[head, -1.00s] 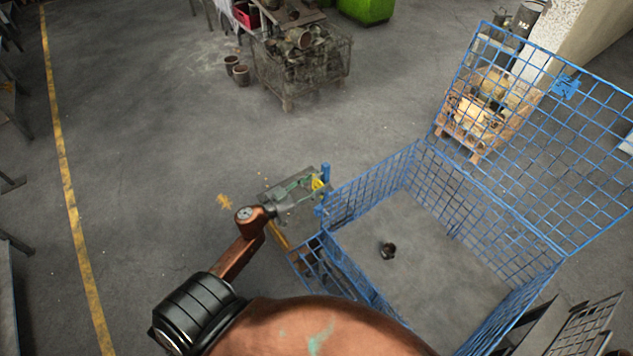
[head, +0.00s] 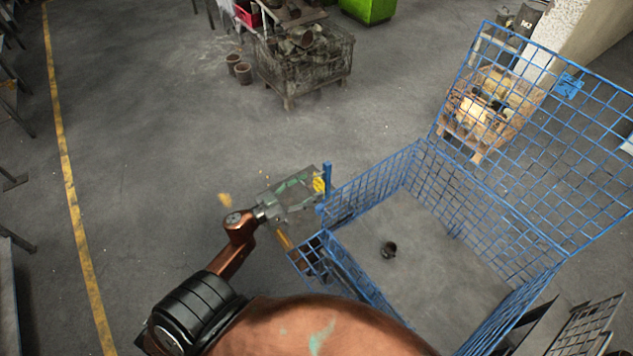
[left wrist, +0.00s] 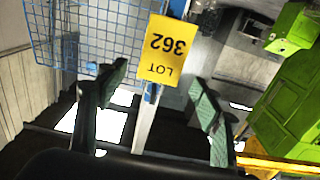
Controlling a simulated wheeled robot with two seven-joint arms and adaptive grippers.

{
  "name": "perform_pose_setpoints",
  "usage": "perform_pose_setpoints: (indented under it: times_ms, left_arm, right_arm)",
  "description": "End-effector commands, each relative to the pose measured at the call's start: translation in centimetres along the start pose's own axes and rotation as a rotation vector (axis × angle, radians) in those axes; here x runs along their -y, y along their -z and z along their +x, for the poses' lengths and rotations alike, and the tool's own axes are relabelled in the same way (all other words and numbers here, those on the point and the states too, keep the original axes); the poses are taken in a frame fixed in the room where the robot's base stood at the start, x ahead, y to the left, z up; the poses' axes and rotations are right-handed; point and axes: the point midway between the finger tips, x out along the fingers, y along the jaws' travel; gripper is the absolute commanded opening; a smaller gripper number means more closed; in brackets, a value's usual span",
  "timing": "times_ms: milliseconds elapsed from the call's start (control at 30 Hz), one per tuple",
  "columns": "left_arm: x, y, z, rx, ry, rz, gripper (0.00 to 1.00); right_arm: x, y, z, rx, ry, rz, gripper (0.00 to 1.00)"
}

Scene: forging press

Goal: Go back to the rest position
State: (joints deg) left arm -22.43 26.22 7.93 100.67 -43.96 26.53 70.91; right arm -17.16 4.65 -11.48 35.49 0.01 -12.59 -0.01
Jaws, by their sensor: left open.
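My left gripper (head: 290,190) is in the middle of the head view, just left of the blue wire crate's post. In the left wrist view its two green-grey fingers (left wrist: 154,100) stand wide apart with nothing gripped between them. A yellow tag (left wrist: 165,48) reading LOT 362, upside down, shows beyond and between the fingers; I cannot tell its distance. My right gripper is in neither view.
The crate's mesh panel (head: 545,130) rises at the right. A wire bin of metal parts (head: 318,75) and two pots (head: 242,73) stand at the back. A pallet of parts (head: 482,115) stands behind the crate. The floor left of the gripper is open to a yellow line (head: 72,195).

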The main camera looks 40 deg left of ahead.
Motion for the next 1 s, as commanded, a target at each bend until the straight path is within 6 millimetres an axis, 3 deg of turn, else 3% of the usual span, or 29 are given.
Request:
perform_pose_setpoints:
  times_ms: [200,400,800,1000]
  left_arm:
    - [0.0,-0.1,-4.7,0.003,0.002,-0.001,0.61]
    - [0.0,0.0,-7.2,0.001,0.001,0.000,0.61]
    - [0.1,0.1,-7.8,-0.001,0.010,0.002,0.61]
    - [2.3,0.1,-7.1,0.020,0.191,0.025,0.61]
  right_arm:
    - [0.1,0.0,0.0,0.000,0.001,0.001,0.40]
    - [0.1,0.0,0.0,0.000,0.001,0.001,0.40]
    - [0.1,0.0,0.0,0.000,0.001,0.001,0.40]
    - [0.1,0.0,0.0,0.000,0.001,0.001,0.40]
